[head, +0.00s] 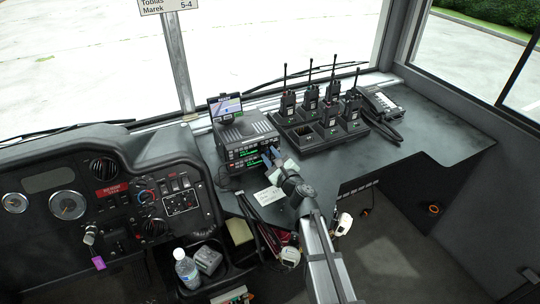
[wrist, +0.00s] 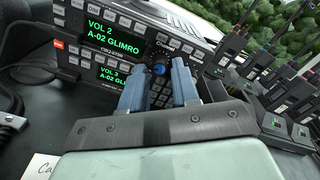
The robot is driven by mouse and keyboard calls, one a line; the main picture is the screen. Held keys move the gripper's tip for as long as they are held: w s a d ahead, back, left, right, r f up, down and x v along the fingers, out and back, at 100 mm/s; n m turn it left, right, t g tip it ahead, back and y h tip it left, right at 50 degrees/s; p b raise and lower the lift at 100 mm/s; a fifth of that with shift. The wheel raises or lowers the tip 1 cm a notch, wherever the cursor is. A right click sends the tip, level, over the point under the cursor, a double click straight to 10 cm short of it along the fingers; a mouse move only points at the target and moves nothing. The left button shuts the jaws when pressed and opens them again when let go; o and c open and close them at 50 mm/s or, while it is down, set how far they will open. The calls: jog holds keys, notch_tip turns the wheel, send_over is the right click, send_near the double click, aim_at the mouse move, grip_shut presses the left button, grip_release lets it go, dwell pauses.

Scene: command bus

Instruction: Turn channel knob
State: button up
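Two stacked black radio units (head: 250,150) stand on the dashboard shelf, with lit green displays. In the wrist view the upper display (wrist: 110,32) reads "VOL 2 A-02 GLIMRO". A small round blue-topped knob (wrist: 158,69) shows between my fingertips, below and left of the printed word "Channel"; I cannot tell for sure which knob it is. My gripper (head: 271,156) is at the right part of the radio fronts. In the wrist view its two blue fingers stand apart, one on each side of the knob. I cannot tell whether they touch it.
A charging rack (head: 318,142) with several handheld radios stands just right of the radio units. A desk phone (head: 380,100) is farther right. A small screen (head: 225,106) sits on top of the units. A paper note (head: 268,195) lies in front. The right shelf is clear.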

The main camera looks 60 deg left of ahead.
jog(key=d, duration=1.2)
jog(key=shift+w+d+r, duration=0.1)
jog(key=shift+d, duration=0.3)
